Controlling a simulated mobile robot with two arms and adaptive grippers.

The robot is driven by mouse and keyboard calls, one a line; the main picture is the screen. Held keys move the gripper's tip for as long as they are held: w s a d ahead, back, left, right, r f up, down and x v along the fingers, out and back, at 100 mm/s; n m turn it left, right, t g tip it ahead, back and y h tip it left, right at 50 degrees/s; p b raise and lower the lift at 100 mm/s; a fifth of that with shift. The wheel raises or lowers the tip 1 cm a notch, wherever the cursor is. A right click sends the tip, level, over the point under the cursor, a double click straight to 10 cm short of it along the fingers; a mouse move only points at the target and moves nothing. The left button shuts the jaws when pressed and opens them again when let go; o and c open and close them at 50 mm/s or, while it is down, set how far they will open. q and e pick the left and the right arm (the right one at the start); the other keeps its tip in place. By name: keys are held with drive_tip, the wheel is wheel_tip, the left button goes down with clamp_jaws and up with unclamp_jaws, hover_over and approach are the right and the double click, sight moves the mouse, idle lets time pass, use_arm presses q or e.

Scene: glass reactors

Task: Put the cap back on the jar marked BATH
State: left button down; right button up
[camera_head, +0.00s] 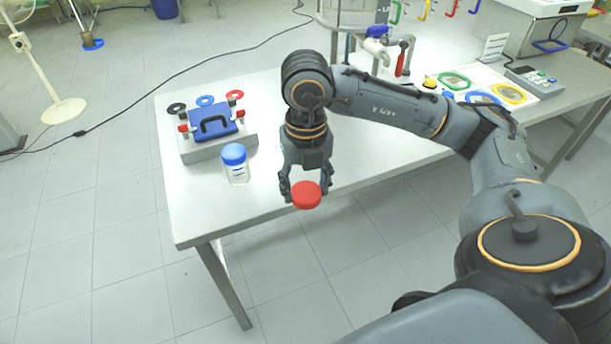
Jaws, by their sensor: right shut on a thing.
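My right gripper (305,190) points down over the front part of the white table. It is shut on a red round cap (306,196), with one finger on each side of it. I cannot tell how high the cap is above the table, and no jar shows under it. A clear jar (237,176) with a blue cap (233,154) on it stands upright on the table, left of my right gripper and apart from it. Its small label is too small to read. No open jar is visible. My left gripper is not in view.
A grey block with a blue handled plate (212,124) stands behind the jar, with black, blue and red rings (205,100) beyond it. A tray with yellow and blue rings (453,81) and a device (535,80) are at the back right. The table's front left is clear.

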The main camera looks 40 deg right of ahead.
sight(298, 200)
drive_tip(key=n, duration=0.2)
drive_tip(key=a+f+n, duration=0.1)
drive_tip(key=n, duration=0.1)
drive_tip(key=shift+s+f+n, duration=0.1)
drive_tip(key=shift+s+n, duration=0.05)
drive_tip(key=shift+n, duration=0.15)
drive_tip(key=n, duration=0.1)
drive_tip(key=f+n, duration=0.1)
drive_tip(key=n, duration=0.1)
drive_tip(key=a+n, duration=0.1)
drive_tip(key=n, duration=0.1)
drive_tip(key=shift+s+f, duration=0.15)
drive_tip(key=shift+f, duration=0.05)
drive_tip(key=n, duration=0.2)
drive_tip(key=shift+s+a+f+n, duration=0.1)
drive_tip(key=shift+a+f+n, duration=0.1)
drive_tip(key=shift+f+n, duration=0.1)
drive_tip(key=s+a+f+n, duration=0.1)
drive_tip(key=a+f+n, duration=0.1)
drive_tip(key=n, duration=1.2)
drive_tip(key=s+a+f+n, duration=0.2)
drive_tip(key=a+f+n, duration=0.1)
drive_tip(key=n, duration=1.1)
drive_tip(key=shift+s+a+f, duration=0.2)
drive_tip(key=shift+f, duration=0.5)
